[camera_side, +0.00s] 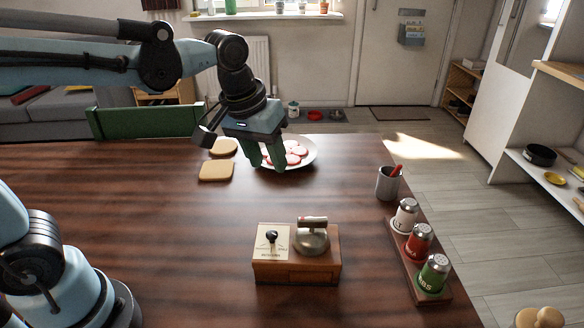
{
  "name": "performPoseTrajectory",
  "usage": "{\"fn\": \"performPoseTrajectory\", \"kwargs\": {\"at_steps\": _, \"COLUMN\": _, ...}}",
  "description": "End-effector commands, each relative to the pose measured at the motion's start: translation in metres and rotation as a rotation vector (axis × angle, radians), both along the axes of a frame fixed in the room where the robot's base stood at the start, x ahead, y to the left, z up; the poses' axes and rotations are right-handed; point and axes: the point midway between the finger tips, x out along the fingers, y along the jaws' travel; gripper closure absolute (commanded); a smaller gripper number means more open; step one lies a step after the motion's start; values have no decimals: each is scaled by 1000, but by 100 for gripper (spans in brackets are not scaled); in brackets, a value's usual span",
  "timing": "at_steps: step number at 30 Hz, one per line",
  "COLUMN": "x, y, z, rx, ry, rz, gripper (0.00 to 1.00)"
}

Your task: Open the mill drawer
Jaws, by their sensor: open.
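The mill (297,270) is a small wooden box on the table, with a metal dome and handle (312,237) on its top right. A cream plate with a black knob (271,238) covers its top left. The drawer is not clearly distinguishable on the box's front face, and it looks closed. My gripper (266,165) hangs well behind and above the mill, pointing down, with its green fingers at the left edge of the plate of meat. It is open and holds nothing.
Bread slices (216,170) lie left of the white plate (312,159) with pink slices. A grey cup (387,184) and a rack of shakers (441,290) stand right of the mill. The table (170,240) is clear left of the mill.

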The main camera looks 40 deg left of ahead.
Motion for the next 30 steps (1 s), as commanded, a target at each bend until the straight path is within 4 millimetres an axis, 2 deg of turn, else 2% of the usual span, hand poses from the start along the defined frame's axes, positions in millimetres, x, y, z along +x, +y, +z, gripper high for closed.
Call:
{"fn": "performPoseTrajectory", "kwargs": {"at_steps": 1, "x": 10, "y": -9, "z": 0, "rx": -6, "ry": 38, "rz": 23, "gripper": 58}}
{"fn": "performPoseTrajectory", "kwargs": {"at_steps": 6, "x": 34, "y": -35, "z": -6, "rx": -10, "ry": 162, "rz": 120, "gripper": 58}}
{"fn": "performPoseTrajectory", "kwargs": {"at_steps": 12, "x": 50, "y": -56, "z": -17, "rx": 3, "ry": 255, "rz": 202, "gripper": 58}}
{"fn": "performPoseTrajectory", "kwargs": {"at_steps": 20, "x": 54, "y": -62, "z": -27, "rx": 10, "ry": 286, "rz": 232, "gripper": 58}}
{"fn": "performPoseTrajectory", "kwargs": {"at_steps": 23, "x": 54, "y": -62, "z": -38, "rx": 10, "ry": 286, "rz": 231, "gripper": 58}}
{"fn": "performPoseTrajectory", "kwargs": {"at_steps": 30, "x": 54, "y": -62, "z": -79, "rx": 9, "ry": 284, "rz": 230, "gripper": 58}}
